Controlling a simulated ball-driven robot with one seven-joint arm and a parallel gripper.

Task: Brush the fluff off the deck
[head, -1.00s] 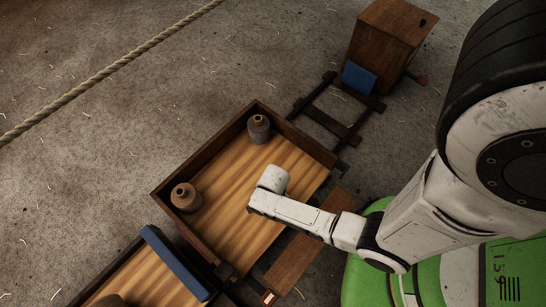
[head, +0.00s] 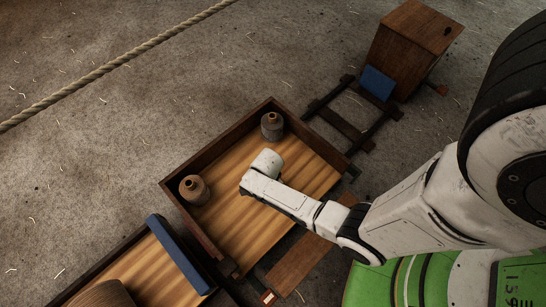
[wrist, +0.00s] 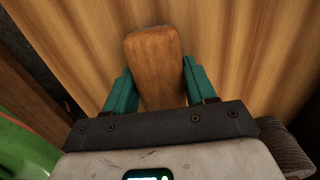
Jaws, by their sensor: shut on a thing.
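The deck (head: 312,165) is a striped wooden bed with a dark raised rim, in the middle of the head view. It also fills most of the wrist view (wrist: 245,60). My gripper (wrist: 156,72) is shut on a brown wooden brush (wrist: 153,50), with a teal finger on each side. Only the brush's smooth rounded wood shows; bristles are not visible. In the head view my wrist is over the middle of the deck and hides the gripper and brush. I cannot make out any fluff on the deck.
Two spool-like pots stand on the deck, one at its left corner (head: 193,189) and one at its far corner (head: 272,126). A neighbouring wooden bed with a blue bar (head: 178,254) lies at lower left. A wooden box (head: 412,48) and rails are at upper right.

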